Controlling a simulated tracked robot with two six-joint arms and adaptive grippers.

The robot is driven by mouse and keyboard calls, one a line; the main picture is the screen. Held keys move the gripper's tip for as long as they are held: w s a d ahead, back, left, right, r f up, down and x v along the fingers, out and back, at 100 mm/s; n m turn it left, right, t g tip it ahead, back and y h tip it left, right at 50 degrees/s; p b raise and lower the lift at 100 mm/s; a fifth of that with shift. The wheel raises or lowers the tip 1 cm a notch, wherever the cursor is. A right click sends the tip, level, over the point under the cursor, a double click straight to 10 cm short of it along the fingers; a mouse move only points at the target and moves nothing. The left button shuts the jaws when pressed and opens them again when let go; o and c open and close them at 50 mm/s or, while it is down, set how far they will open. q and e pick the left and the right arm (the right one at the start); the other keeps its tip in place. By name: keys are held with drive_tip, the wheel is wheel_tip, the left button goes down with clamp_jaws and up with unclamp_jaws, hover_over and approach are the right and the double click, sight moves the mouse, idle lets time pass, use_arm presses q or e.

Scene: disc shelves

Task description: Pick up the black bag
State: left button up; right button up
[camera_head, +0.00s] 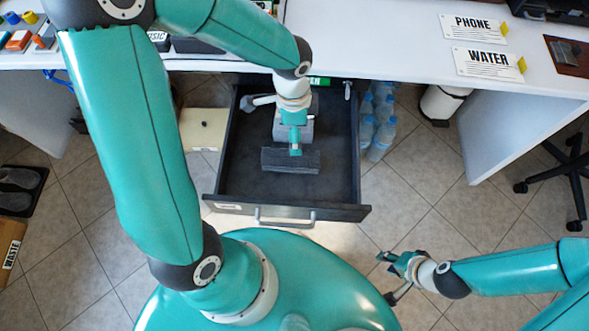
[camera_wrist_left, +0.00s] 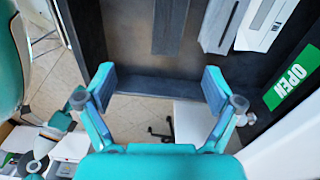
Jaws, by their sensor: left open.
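A dark grey block-like object (camera_head: 285,166) lies in the open drawer (camera_head: 225,150); I cannot tell whether it is the black bag. It also shows as a dark strip (camera_wrist_left: 170,25) at the top of the left wrist view. My left gripper (camera_head: 296,148) reaches down into the drawer above this object. In the left wrist view the left gripper (camera_wrist_left: 158,80) is open, with nothing between its fingers. My right gripper (camera_head: 388,262) is over the floor, right of the drawer and apart from it; its finger gap is too small to judge.
Light grey items (camera_wrist_left: 222,25) lie beside the dark strip. A green OPEN label (camera_wrist_left: 287,88) is at the right. The white desk (camera_head: 370,45) is behind the drawer. Water bottles (camera_head: 380,130) stand right of it.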

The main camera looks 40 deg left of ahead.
sight(291, 157)
use_arm(q)
drive_tip(key=shift+m+y, duration=0.3)
drive_tip(key=f+b, duration=0.1)
drive_tip(key=f, duration=0.3)
drive_tip(key=a+f+b, duration=0.1)
drive_tip(key=f+b, duration=0.1)
drive_tip(key=f, duration=0.1)
drive_tip(key=f+b, duration=0.1)
drive_tip(key=f, duration=0.3)
drive_tip(key=shift+a+f, duration=0.3)
drive_tip(key=shift+f, duration=0.05)
drive_tip(key=f+b, duration=0.1)
drive_tip(key=f, duration=0.1)
drive_tip(key=f+b, duration=0.1)
drive_tip(key=f, duration=0.2)
drive_tip(key=shift+w+a+f, duration=0.1)
drive_tip(key=shift+w+a, duration=0.05)
drive_tip(key=shift+w, duration=0.05)
drive_tip(key=c, duration=1.4)
use_arm(e)
wheel_tip(291, 157, down, 8)
drive_tip(key=shift+r, duration=0.2)
